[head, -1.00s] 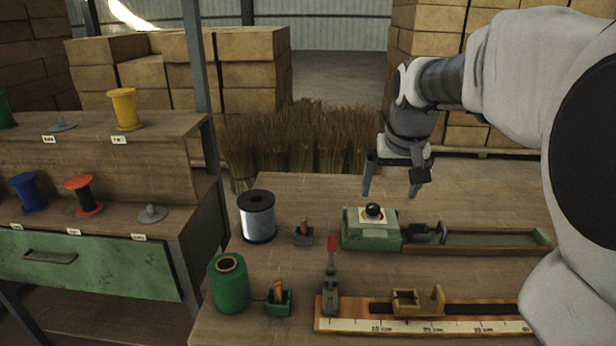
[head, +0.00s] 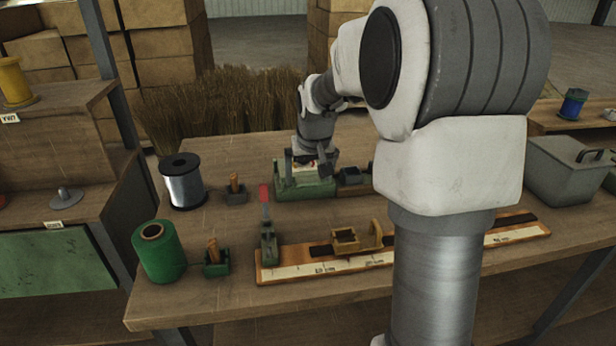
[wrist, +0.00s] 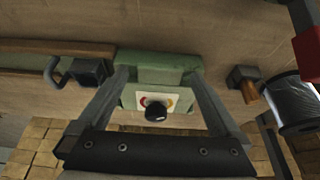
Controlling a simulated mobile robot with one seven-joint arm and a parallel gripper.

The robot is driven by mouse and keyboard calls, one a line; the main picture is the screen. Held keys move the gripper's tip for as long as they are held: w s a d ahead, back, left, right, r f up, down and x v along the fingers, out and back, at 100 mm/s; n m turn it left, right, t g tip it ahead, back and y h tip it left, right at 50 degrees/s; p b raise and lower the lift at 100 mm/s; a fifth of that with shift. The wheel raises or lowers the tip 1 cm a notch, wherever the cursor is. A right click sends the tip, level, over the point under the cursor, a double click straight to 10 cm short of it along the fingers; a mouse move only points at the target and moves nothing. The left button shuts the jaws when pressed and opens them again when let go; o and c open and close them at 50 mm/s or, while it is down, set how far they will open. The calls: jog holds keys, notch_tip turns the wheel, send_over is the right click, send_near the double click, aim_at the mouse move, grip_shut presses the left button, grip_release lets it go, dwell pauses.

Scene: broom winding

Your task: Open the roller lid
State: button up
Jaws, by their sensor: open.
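A green box-shaped unit (head: 306,190) stands toward the back of the workbench. In the wrist view it (wrist: 160,75) shows a pale plate with red and yellow marks and a black round knob (wrist: 156,111). A small dark block (head: 351,176) sits against its right side; in the wrist view this block (wrist: 90,71) has a bent dark handle beside it. I cannot tell which part is the roller lid. My gripper (head: 310,168) is open and low over the green unit. In the wrist view my gripper (wrist: 162,76) has one finger on each side of the knob, apart from it.
A wire spool (head: 183,182), green thread spool (head: 160,251) and red-handled lever (head: 265,208) stand left and front. A ruler board (head: 300,266) runs along the front. A grey lidded bin (head: 565,172) is at right. Broom straw (head: 215,108) stands behind the bench.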

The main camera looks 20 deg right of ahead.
grip_shut()
dwell(0.5)
